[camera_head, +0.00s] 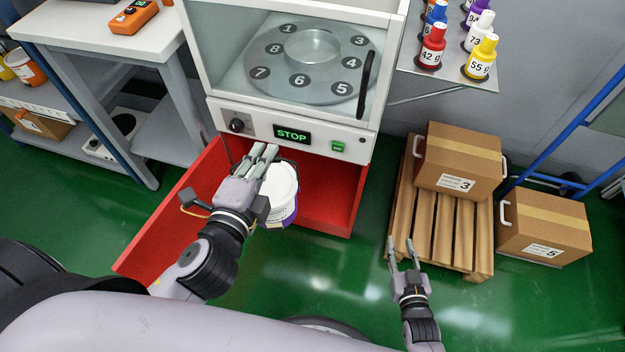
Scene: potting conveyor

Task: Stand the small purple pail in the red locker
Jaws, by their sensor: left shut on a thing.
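The small pail (281,185) has a white top and a purple lower side. It hangs upright in front of the open red locker (337,185), under the white machine. The locker's red door (170,222) is swung open to the left. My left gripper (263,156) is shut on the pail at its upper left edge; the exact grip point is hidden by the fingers. Whether the pail touches the locker floor cannot be told. My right gripper (402,242) is open and empty, low over the front of the wooden pallet.
A cardboard box marked 3 (457,155) sits on the pallet (440,222). A box marked 5 (543,226) stands to its right. A shelf with several bottles (432,46) is above. A white table (95,38) is at the left. Green floor is clear in front.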

